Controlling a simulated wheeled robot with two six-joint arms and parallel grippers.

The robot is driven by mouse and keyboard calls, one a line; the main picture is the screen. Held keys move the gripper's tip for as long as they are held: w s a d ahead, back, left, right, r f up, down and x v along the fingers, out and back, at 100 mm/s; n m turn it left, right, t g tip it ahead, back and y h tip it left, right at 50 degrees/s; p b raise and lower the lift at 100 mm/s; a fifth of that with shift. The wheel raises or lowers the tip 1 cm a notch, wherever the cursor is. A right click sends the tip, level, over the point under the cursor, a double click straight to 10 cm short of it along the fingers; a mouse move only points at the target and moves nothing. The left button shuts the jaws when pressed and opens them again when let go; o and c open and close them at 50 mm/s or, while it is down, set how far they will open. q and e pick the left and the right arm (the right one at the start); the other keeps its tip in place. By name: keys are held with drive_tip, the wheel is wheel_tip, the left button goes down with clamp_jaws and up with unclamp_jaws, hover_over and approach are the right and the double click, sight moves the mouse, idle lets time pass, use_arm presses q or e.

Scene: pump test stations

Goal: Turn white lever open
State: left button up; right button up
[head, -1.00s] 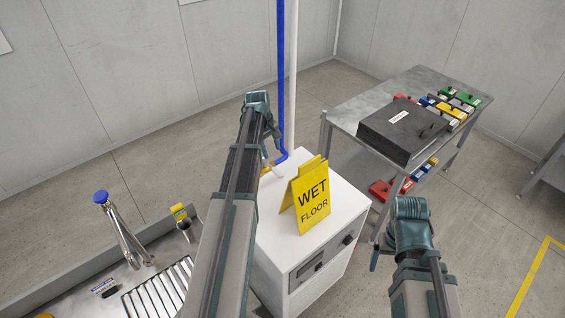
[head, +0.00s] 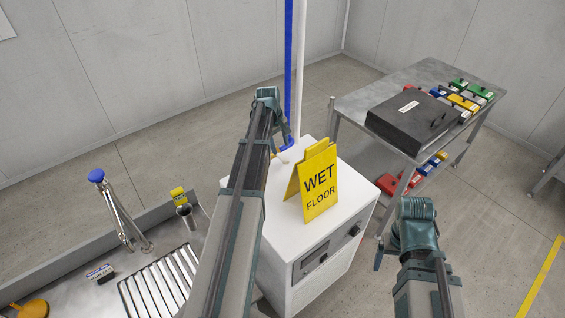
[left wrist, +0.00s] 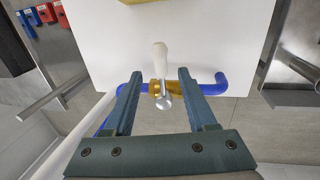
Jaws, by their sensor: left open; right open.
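In the left wrist view the white lever (left wrist: 160,56) is attached to a brass valve (left wrist: 158,90) on a blue pipe (left wrist: 212,86). It points away from my gripper, across the pipe's run. My left gripper (left wrist: 157,78) is open, with one finger on each side of the valve and a gap to each; I cannot tell if they touch the pipe. In the head view my left gripper (head: 279,128) hangs over the back of a white cabinet (head: 330,228), beside the small pale lever end (head: 282,157). My right gripper (head: 379,254) is open, low beside the cabinet, its fingers mostly hidden.
A yellow wet-floor sign (head: 320,187) stands on the cabinet close to the lever. A blue pipe and a white pipe (head: 300,75) rise behind it. A sink with a drain rack (head: 160,286) is at left. A metal table (head: 362,98) with a black case (head: 412,122) is at right.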

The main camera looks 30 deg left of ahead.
sight(283, 157)
use_arm(q)
drive_tip(key=f+b, duration=0.1)
drive_tip(key=f, duration=0.1)
drive_tip(key=f+b, duration=0.2)
drive_tip(key=w+f+b, duration=0.1)
drive_tip(key=f+b, duration=0.1)
drive_tip(key=shift+w+d+f, duration=0.1)
drive_tip(key=shift+d+f, duration=0.15)
drive_tip(key=shift+c, duration=0.4)
clamp_jaws()
idle(0.9)
